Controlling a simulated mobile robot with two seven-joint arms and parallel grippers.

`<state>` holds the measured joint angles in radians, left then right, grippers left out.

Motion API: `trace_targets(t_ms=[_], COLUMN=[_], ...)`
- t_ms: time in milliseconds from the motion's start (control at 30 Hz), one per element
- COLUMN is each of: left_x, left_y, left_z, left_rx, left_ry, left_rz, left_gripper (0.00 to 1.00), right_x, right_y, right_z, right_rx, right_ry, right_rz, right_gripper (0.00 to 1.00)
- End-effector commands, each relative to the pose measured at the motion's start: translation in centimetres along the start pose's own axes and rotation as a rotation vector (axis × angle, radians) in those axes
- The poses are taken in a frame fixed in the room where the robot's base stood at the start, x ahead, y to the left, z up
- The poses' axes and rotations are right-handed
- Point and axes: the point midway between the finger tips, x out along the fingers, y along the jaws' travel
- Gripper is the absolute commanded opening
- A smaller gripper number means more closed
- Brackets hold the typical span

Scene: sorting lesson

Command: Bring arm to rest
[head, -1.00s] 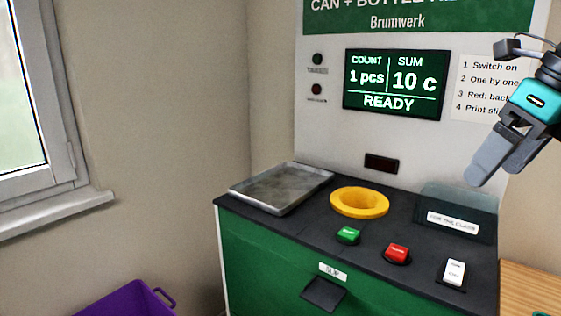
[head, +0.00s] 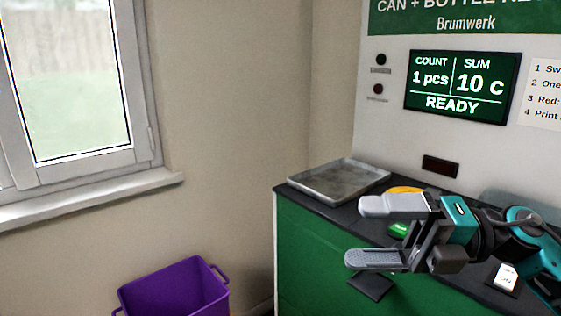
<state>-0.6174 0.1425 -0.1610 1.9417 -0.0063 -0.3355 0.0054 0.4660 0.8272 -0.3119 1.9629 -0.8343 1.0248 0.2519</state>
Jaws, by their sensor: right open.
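My right gripper (head: 362,231) is in the head view at the lower right, in front of the machine's counter. Its two fingers point left, stand apart and have nothing between them. The green and white can and bottle machine (head: 318,245) stands behind it. The machine's screen (head: 462,87) reads 1 pcs, 10 c and READY. The arm and gripper hide most of the yellow ring (head: 404,190) and part of the green button (head: 399,230). The red button cannot be seen. My left gripper is not in view.
An empty metal tray (head: 339,181) lies on the left of the counter. A white switch (head: 506,277) is at the counter's right. A purple crate (head: 175,287) stands low at the left, below the window sill (head: 90,199). The space between crate and gripper looks free.

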Motion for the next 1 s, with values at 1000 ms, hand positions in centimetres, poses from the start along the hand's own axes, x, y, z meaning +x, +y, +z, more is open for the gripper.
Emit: trace_targets(t_ms=[1000], left_x=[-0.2], left_y=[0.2], left_z=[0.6], left_rx=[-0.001], left_ry=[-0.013], left_rz=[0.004], left_gripper=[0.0], right_x=[-6.0], right_y=[-36.3], right_z=[-19.8], right_rx=[1.85], right_ry=[-1.618], right_rz=[0.404], right_gripper=[0.95])
